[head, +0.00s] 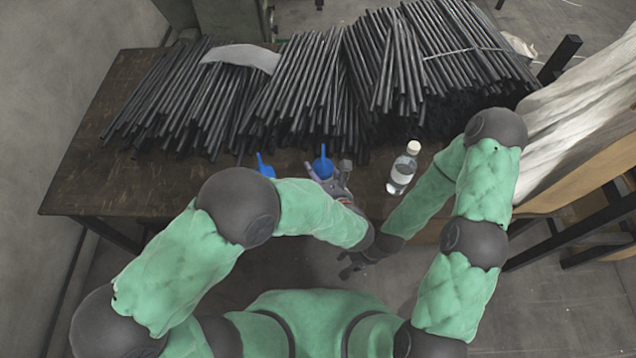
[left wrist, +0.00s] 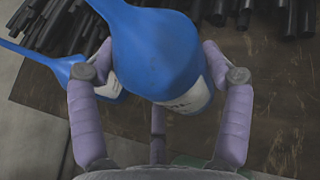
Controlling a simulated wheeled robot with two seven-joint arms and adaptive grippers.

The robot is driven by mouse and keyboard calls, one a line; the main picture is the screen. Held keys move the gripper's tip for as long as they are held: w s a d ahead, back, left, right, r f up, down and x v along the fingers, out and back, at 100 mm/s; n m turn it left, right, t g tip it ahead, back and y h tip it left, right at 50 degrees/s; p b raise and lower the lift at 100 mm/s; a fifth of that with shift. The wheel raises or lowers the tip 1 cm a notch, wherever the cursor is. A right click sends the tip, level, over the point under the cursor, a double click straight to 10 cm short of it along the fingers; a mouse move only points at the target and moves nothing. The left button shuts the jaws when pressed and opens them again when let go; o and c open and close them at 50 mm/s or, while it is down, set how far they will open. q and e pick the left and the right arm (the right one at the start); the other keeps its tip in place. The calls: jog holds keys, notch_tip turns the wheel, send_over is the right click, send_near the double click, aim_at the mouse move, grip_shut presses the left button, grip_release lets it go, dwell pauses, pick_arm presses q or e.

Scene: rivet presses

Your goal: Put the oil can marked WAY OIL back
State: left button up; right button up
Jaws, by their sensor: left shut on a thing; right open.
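A blue oil can (head: 322,168) is between the fingers of my left gripper (head: 330,178), near the table's front edge. In the left wrist view the held can (left wrist: 158,50) fills the top middle, with my left gripper's (left wrist: 158,68) lilac fingers on both sides. Its white label is only partly visible, so the full marking is not readable. A second blue can (head: 265,168) stands to the left, partly hidden by my left arm; it also shows in the left wrist view (left wrist: 62,70). My right gripper (head: 352,264) is open and empty, low in front of the table.
Bundles of dark rods (head: 310,85) cover the back and middle of the brown table (head: 105,175). A clear bottle with a white cap (head: 403,170) stands right of the held can. The table's left front part is bare. Pale cloth (head: 575,120) lies at the right.

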pick_arm(q)
jog(key=shift+w+a+f+b, duration=0.1)
jog(key=shift+w+f+b, duration=0.1)
jog(key=shift+f+b, duration=0.6)
jog(key=shift+w+a+f+b, duration=0.1)
jog(key=shift+w+f+b, duration=0.2)
jog(key=shift+f, duration=0.85)
jog(key=shift+s+f, duration=0.1)
jog(key=o, duration=1.3)
jog(key=shift+f, duration=0.1)
